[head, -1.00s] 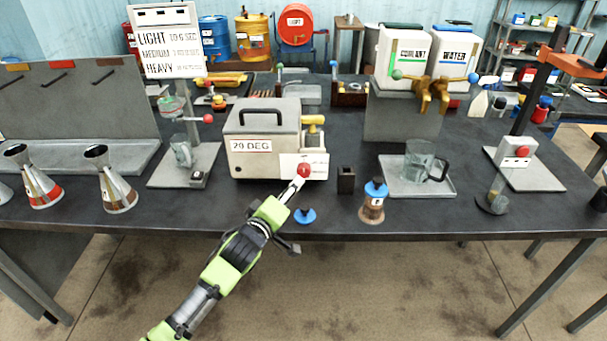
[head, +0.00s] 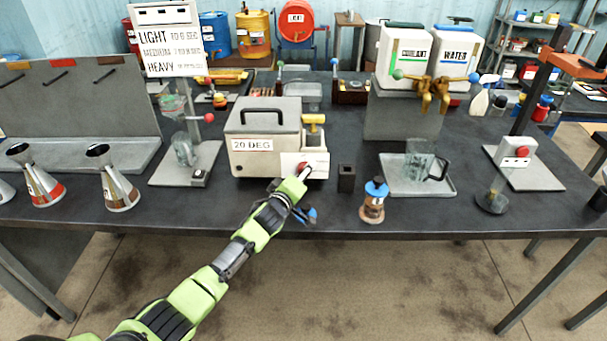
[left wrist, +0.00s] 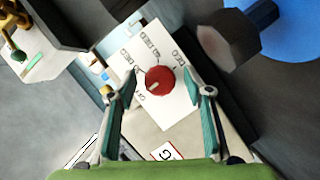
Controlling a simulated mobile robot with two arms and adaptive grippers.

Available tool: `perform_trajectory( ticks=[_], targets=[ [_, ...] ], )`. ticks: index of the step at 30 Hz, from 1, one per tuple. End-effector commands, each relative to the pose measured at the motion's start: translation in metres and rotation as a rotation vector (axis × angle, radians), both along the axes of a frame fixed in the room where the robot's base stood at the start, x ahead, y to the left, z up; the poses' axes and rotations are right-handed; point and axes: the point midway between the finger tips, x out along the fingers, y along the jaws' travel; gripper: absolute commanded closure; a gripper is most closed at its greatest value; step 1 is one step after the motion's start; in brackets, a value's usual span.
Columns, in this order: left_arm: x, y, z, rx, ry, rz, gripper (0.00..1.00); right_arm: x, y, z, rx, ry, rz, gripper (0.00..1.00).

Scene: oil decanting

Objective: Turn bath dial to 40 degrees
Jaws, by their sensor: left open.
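The bath (head: 262,130) is a beige box with a black top handle and a label reading 20 DEG on its front. Its red dial (head: 303,169) sits on a white plate at the lower right of the front, partly covered by my gripper. In the left wrist view the red dial (left wrist: 160,80) has a pale mark toward its lower left, with lettering around it on the white plate (left wrist: 178,113). My left gripper (left wrist: 163,92) is open, its two fingers on either side of the dial with gaps visible. My right gripper is not in view.
A small dark block (head: 346,178) and a blue-topped jar (head: 373,203) stand right of the bath. A blue object (head: 306,214) lies under my arm near the table edge. A tray (head: 440,187) with a glass jug (head: 420,160) is farther right.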

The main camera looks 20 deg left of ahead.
Motion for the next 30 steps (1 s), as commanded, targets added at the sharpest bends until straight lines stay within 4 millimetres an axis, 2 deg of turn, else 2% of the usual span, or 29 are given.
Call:
perform_trajectory(
  ticks=[5,9,10,20,30],
  targets=[
    [0.0,0.0,0.0,0.0,0.0,0.0,0.53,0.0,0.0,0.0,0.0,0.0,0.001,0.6],
    [0.0,0.0,0.0,0.0,0.0,0.0,0.87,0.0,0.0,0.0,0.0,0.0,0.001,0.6],
    [0.0,0.0,0.0,0.0,0.0,0.0,0.92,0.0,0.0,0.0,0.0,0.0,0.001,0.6],
    [0.0,0.0,0.001,0.022,0.007,0.001,0.92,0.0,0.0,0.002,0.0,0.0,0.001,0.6],
    [0.0,-0.001,0.003,0.206,0.06,0.002,0.92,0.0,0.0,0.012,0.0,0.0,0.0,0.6]
  ],
)
